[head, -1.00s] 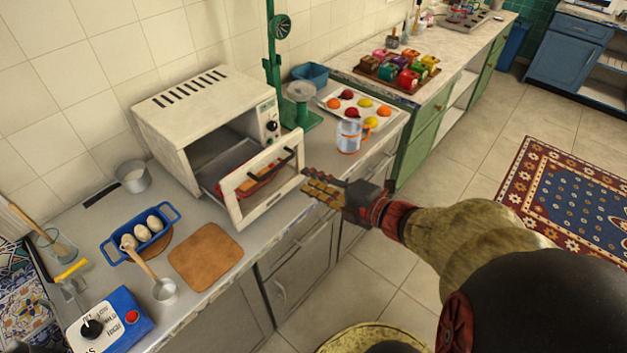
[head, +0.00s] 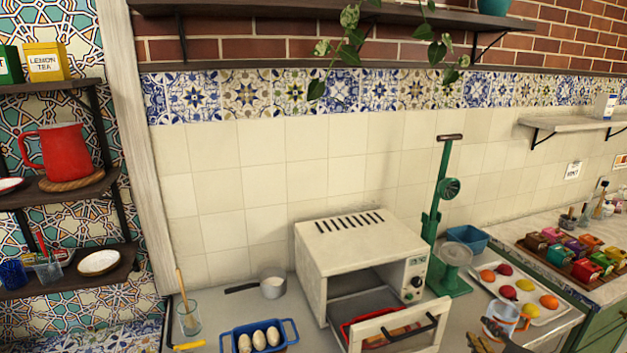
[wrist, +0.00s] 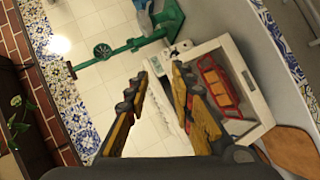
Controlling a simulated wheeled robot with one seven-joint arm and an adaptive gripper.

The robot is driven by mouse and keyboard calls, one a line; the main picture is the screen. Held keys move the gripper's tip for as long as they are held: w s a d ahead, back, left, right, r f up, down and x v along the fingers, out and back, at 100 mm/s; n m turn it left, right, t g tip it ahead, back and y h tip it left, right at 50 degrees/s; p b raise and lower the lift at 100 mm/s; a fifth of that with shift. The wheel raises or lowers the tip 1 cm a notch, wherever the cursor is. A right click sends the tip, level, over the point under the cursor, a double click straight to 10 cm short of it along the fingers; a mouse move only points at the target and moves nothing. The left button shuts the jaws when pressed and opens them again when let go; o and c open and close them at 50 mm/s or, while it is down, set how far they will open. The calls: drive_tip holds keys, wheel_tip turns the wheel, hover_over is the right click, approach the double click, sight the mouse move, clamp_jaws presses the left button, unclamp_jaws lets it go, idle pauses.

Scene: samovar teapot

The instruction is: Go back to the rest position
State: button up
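My gripper (wrist: 159,76) is open and empty in the wrist view, its two yellow-and-dark fingers apart. In the head view only its fingertips (head: 484,342) show at the bottom edge, in front of the glass cup. The white toaster oven (head: 355,245) stands on the counter with its door (head: 405,328) down. A red dish (head: 362,325) sits at the oven's opening, partly hidden by the door. The red dish also shows in the wrist view (wrist: 217,88), to the right of my fingers.
A green stand scale (head: 447,282), a tray of fruit (head: 545,312) and a glass cup (head: 505,318) are right of the oven. A blue egg holder (head: 238,332) and a saucepan (head: 272,285) are at its left. A shelf (head: 350,15) with a hanging plant runs above.

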drive_tip(key=s+a+f+m+g+y, duration=0.1)
drive_tip(key=s+a+m+g+y, duration=0.1)
drive_tip(key=s+a+m+g, duration=0.5)
drive_tip(key=s+a+m, duration=0.5)
drive_tip(key=s+a, duration=0.4)
drive_tip(key=s, duration=0.1)
drive_tip(key=shift+s+f+g+y, duration=0.15)
drive_tip(key=shift+g+y, duration=0.25)
